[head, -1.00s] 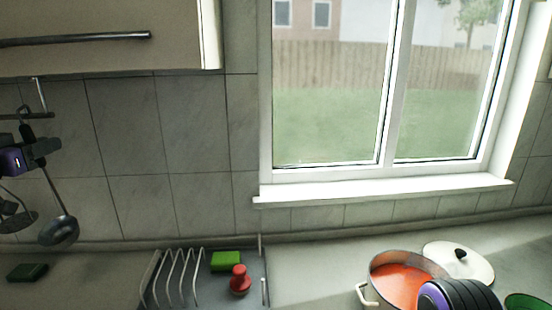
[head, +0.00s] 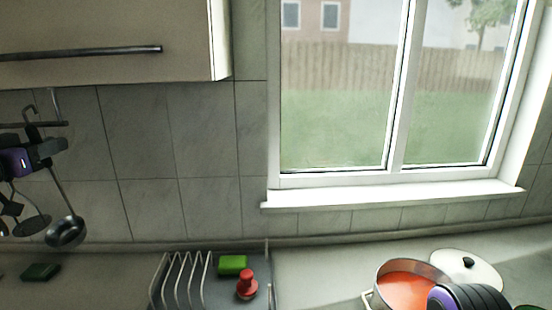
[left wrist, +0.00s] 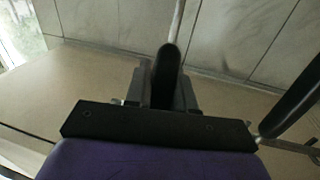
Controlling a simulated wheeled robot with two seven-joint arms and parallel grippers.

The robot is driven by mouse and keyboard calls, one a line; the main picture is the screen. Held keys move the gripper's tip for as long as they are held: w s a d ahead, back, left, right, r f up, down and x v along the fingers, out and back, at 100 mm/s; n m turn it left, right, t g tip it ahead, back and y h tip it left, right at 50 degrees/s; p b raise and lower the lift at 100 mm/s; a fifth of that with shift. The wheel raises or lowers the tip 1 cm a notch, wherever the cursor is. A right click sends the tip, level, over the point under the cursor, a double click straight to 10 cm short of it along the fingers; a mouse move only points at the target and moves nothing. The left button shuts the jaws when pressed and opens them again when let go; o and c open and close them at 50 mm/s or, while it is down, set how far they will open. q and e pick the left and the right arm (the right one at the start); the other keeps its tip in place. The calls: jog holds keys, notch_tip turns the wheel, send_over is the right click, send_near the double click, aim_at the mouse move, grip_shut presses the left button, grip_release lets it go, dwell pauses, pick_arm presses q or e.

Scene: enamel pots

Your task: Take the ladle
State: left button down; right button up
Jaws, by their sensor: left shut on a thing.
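The ladle has a dark handle and a round metal bowl (head: 66,232), and it hangs tilted in front of the tiled wall at the far left of the head view. My left gripper (head: 52,149) is shut on its handle near the top. In the left wrist view the black handle end (left wrist: 167,62) stands between the fingers (left wrist: 163,88), with a thin light shaft above it. The ladle's top hook is close to the wall rail (head: 20,125); I cannot tell whether they touch. My right gripper's fingers are out of view; part of my right arm shows at bottom right.
Other utensils, including a dark slotted one (head: 32,224), hang left of the ladle. A dark green sponge (head: 40,272) lies below. A cupboard (head: 110,25) hangs above.

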pick_arm(q)
jog(key=s, duration=0.8)
jog(key=shift+s+d, duration=0.25)
jog(key=shift+d, duration=0.15)
